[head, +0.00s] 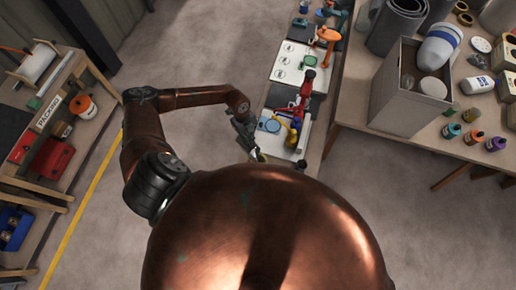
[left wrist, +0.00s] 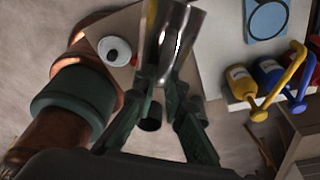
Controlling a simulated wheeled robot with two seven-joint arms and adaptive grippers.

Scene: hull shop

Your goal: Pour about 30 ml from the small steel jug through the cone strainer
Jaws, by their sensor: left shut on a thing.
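The small steel jug (left wrist: 172,40) is a shiny metal cylinder at the top centre of the left wrist view. My left gripper (left wrist: 168,88) is shut on it, with a dark green finger on each side. The jug's contents do not show. In the head view my left gripper (head: 252,148) is at the near left edge of the long bench, and my own copper body hides part of the area below it. I cannot make out the cone strainer for sure in either view. My right gripper is not in view.
A grey bin (head: 397,100) stands on the right table. Open floor lies left of the bench.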

